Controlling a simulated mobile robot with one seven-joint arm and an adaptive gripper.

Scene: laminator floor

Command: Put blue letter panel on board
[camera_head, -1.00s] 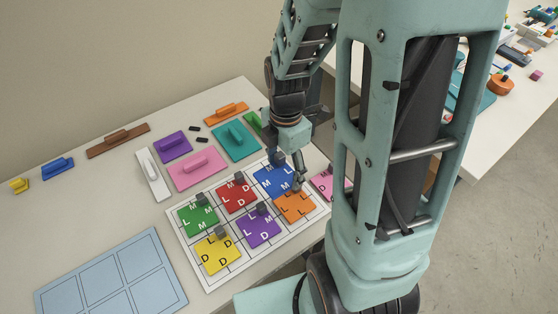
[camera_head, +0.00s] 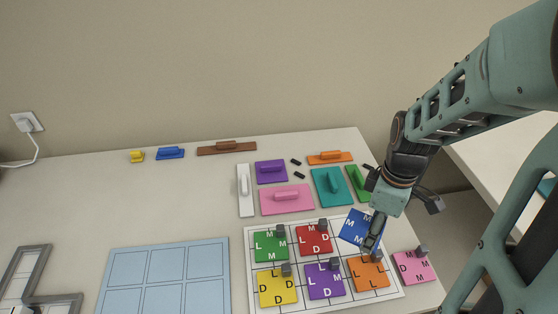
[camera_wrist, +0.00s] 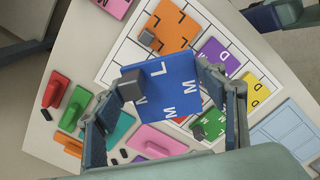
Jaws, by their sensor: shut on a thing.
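The blue letter panel (camera_head: 358,228), marked with L and M letters, is at the white gridded board's (camera_head: 240,277) top right in the head view. In the wrist view the blue panel (camera_wrist: 165,85) fills the middle, tilted and larger than its neighbours, so it seems raised. My gripper (camera_head: 373,238) is shut on it, with a finger at each side in the wrist view (camera_wrist: 170,80). Contact points are partly hidden. Green (camera_head: 270,247), red (camera_head: 312,240), yellow (camera_head: 277,288), purple (camera_head: 324,282) and orange (camera_head: 368,273) letter panels lie on the white board.
A pink letter panel (camera_head: 413,267) lies right of the white board. An empty light-blue gridded board (camera_head: 165,282) lies to the left. Pink (camera_head: 287,200), teal (camera_head: 330,187) and purple (camera_head: 270,172) handled blocks lie behind. The table between the light-blue board and wall is mostly clear.

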